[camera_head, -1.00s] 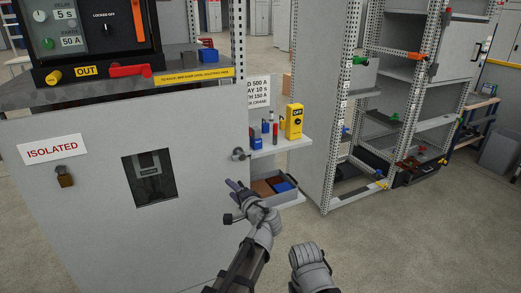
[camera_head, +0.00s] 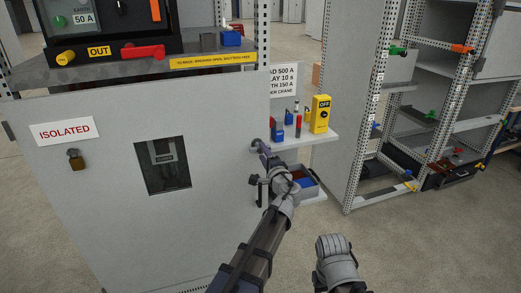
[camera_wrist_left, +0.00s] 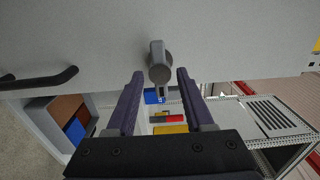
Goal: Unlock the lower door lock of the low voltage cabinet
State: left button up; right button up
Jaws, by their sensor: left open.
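The low voltage cabinet's grey door (camera_head: 110,210) fills the left of the head view. Its lower lock, a small grey metal knob, shows in the left wrist view (camera_wrist_left: 160,63), standing out from the panel. My left gripper (camera_wrist_left: 160,76) is open, with one dark finger on each side of the knob at the fingertips. Contact cannot be told. In the head view my left gripper (camera_head: 260,150) is at the door's right edge and largely hides the lock. Only a grey part of my right arm shows at the bottom; its fingers are not visible.
A dark bar handle (camera_wrist_left: 45,79) sticks out from the panel beside the lock. A side shelf (camera_head: 320,138) with a yellow box (camera_head: 320,113) stands just right of the door. A padlock (camera_head: 76,160) hangs under the ISOLATED sign (camera_head: 65,131). Open floor lies at lower right.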

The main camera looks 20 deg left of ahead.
aim_at(260, 149)
pick_arm(q)
jog(key=x, duration=0.3)
jog(key=shift+w+a, duration=0.15)
jog(key=shift+w, duration=0.15)
jog(key=shift+s, duration=0.1)
grip_shut()
